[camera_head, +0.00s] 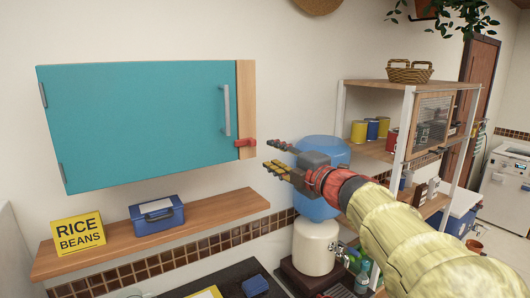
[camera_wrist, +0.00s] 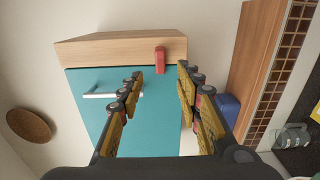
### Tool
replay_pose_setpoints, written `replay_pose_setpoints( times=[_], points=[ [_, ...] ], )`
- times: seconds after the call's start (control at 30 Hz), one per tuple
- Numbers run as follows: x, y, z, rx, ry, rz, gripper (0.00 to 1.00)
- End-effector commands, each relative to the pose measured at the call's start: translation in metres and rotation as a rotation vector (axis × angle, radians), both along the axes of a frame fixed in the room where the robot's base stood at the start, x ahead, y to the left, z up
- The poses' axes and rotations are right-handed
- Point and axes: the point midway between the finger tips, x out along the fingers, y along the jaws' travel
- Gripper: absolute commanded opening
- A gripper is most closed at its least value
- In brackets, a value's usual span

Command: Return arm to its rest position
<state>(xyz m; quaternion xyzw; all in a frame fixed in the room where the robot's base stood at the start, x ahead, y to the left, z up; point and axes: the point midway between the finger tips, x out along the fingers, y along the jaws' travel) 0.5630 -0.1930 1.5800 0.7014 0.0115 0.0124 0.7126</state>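My gripper (camera_head: 274,156) is at the end of my arm, which reaches in from the lower right in the head view. Its two fingers are spread apart with nothing between them, as the wrist view (camera_wrist: 160,85) also shows. The fingers point left toward the teal wall cabinet (camera_head: 140,120). They stay a short way from the red latch (camera_head: 245,143) at the cabinet's right edge. The cabinet door is shut. In the wrist view the cabinet (camera_wrist: 155,130) and the red latch (camera_wrist: 160,60) lie beyond the fingers.
A wooden shelf (camera_head: 215,222) below the cabinet holds a blue box (camera_head: 157,216) and a yellow rice and beans box (camera_head: 78,232). A water dispenser (camera_head: 314,248) with a blue bottle stands behind my gripper. A shelving unit (camera_head: 375,86) stands to the right.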

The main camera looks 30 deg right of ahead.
Motion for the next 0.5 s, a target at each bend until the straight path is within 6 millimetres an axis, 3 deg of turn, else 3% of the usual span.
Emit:
replay_pose_setpoints(
  times=[0.5],
  points=[
    [-0.008, 0.0, -0.0007, 0.0, 0.001, 0.001, 0.35]
  ],
)
